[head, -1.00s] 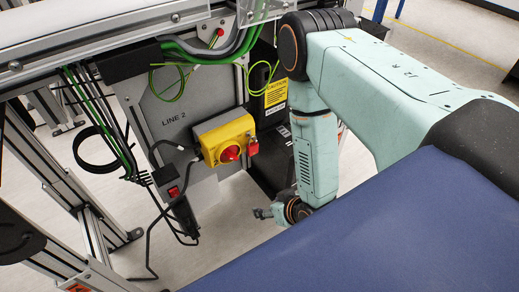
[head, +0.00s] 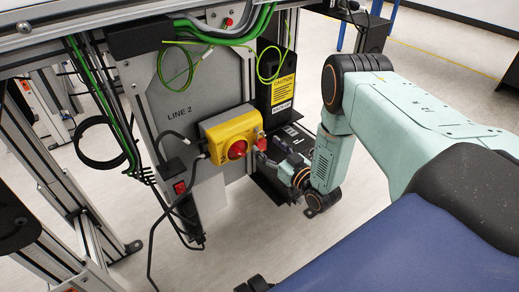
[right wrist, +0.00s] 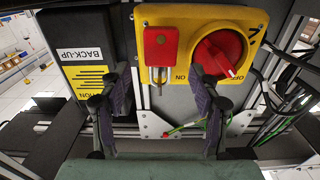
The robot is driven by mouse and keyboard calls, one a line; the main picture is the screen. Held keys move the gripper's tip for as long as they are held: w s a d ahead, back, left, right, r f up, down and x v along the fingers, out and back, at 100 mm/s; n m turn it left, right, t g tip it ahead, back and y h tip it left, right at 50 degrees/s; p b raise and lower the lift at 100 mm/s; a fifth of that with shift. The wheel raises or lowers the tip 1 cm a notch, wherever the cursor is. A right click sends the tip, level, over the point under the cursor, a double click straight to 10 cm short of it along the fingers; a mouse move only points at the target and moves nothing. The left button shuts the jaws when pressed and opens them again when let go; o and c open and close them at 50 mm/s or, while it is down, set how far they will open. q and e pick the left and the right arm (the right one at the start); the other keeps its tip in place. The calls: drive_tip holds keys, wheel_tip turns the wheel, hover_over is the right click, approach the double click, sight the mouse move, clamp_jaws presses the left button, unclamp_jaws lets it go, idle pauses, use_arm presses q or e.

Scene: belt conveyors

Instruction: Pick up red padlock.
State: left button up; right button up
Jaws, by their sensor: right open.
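The red padlock (head: 261,144) hangs at the right side of the yellow switch box (head: 228,126), beside the round red switch knob (head: 237,149). In the right wrist view the padlock (right wrist: 160,46) is upside down, with its metal shackle toward the bottom of the picture. My right gripper (head: 268,156) is close to the padlock from the right. In the right wrist view its open fingers (right wrist: 160,84) stand left and right of the padlock's line, with nothing held between them. The padlock body lies just beyond the fingertips.
The box is on the grey LINE 2 panel (head: 180,95) under the conveyor. A black back-up unit (head: 275,75) with a yellow caution label stands right of it. Green cables (head: 240,35) hang above. A black cable hangs at lower left. The floor in front is clear.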

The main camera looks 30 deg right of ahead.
sight(260, 141)
drive_tip(key=shift+w+f, duration=0.25)
drive_tip(key=shift+w, duration=0.5)
drive_tip(key=shift+w+a+r+b, duration=0.1)
drive_tip(key=shift+w+r+b, duration=0.05)
drive_tip(key=shift+w+b, duration=0.25)
drive_tip(key=shift+c, duration=0.5)
drive_tip(key=c, duration=1.2)
